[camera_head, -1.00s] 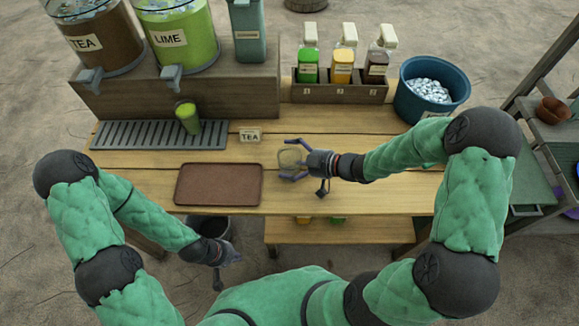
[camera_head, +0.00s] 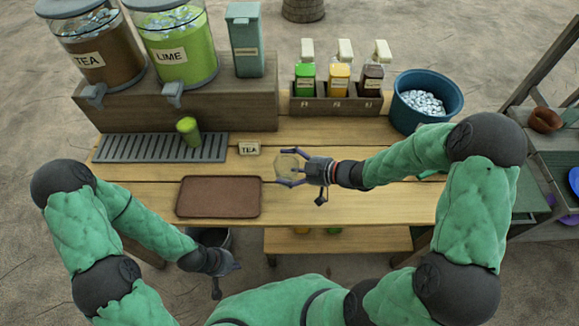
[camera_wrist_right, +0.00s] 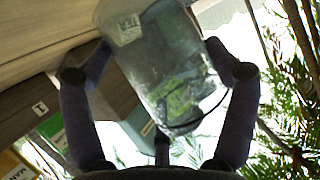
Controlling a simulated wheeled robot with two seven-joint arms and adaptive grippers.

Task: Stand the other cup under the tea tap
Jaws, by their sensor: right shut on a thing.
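A clear, empty-looking cup (camera_head: 286,167) is between the fingers of my right gripper (camera_head: 290,168). The right wrist view shows the see-through cup (camera_wrist_right: 160,65) gripped between the two dark fingers (camera_wrist_right: 160,90). My left gripper (camera_head: 230,267) hangs low by the table's front edge, too small to tell whether open. The brown tea dispenser (camera_head: 100,50) has a grey tea tap (camera_head: 94,96) above the slatted drip tray (camera_head: 125,149). A cup of green drink (camera_head: 188,129) stands on the tray's right part, below the lime tap (camera_head: 173,95).
A brown serving tray (camera_head: 218,197) lies at the table's front left. A small TEA sign (camera_head: 249,148) stands behind it. A bottle rack (camera_head: 338,106) and a blue ice tub (camera_head: 428,98) are at the back right. The wooden table (camera_head: 370,210) is clear at the front right.

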